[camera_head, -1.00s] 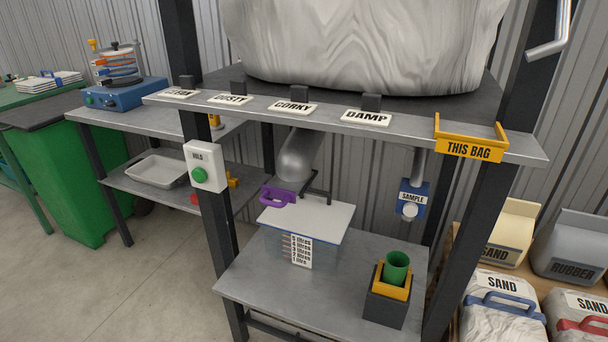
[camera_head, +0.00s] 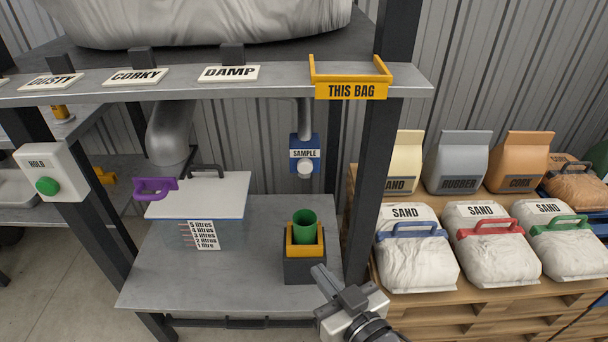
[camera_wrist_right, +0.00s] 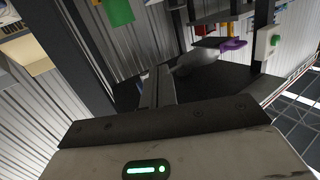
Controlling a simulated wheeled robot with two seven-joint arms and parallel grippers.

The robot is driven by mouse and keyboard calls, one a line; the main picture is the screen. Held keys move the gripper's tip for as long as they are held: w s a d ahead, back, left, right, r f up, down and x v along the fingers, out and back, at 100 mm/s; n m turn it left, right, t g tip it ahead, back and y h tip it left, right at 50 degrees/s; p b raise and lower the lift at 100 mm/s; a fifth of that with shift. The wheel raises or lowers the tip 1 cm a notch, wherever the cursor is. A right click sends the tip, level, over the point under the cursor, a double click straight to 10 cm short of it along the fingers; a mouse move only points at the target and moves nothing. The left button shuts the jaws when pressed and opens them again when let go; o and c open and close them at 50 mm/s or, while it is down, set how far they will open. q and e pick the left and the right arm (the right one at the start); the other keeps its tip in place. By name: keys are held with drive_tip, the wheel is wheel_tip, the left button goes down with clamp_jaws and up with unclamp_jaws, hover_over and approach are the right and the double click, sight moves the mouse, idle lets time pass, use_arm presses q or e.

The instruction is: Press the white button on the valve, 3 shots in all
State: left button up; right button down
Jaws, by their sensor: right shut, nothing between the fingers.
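The blue valve (camera_head: 296,141) labelled SAMPLE hangs under the shelf on a grey pipe. Its round white button (camera_head: 305,168) shows at its lower front, unobstructed. A green cup (camera_head: 304,228) stands in a yellow-orange holder on a dark block (camera_head: 304,270), below the valve. My right gripper (camera_head: 321,273) is shut and empty at the front right corner of the lower shelf, lower than the valve and nearer to me. Its closed fingers also show in the wrist view (camera_wrist_right: 156,88). My left gripper is out of view.
A dark post (camera_head: 368,180) stands right of the valve. The upper shelf edge (camera_head: 280,92) runs above. Sand bags (camera_head: 413,255) lie on a pallet at right.

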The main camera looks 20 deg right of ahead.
use_arm(q)
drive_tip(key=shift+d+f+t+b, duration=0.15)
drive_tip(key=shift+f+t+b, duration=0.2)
drive_tip(key=shift+b, duration=0.8)
use_arm(e)
drive_tip(key=w+r+t+y, duration=0.1)
drive_tip(key=w+r+t, duration=0.1)
drive_tip(key=r+t, duration=0.2)
drive_tip(key=w+a+r+n+t+y, duration=0.1)
drive_tip(key=r+t+y, duration=0.1)
drive_tip(key=r+t, duration=0.2)
wheel_tip(320, 180, up, 2)
drive_tip(key=shift+w+a+r, duration=0.1)
drive_tip(key=shift+w+a, duration=0.15)
drive_tip(key=shift+w, duration=0.15)
drive_tip(key=b, duration=0.3)
approach(305, 167)
drive_tip(key=w+a+r, duration=0.3)
drive_tip(key=r, duration=0.1)
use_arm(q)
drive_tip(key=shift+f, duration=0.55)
use_arm(e)
drive_tip(key=shift+w+d+r, duration=0.15)
drive_tip(key=shift+w, duration=0.2)
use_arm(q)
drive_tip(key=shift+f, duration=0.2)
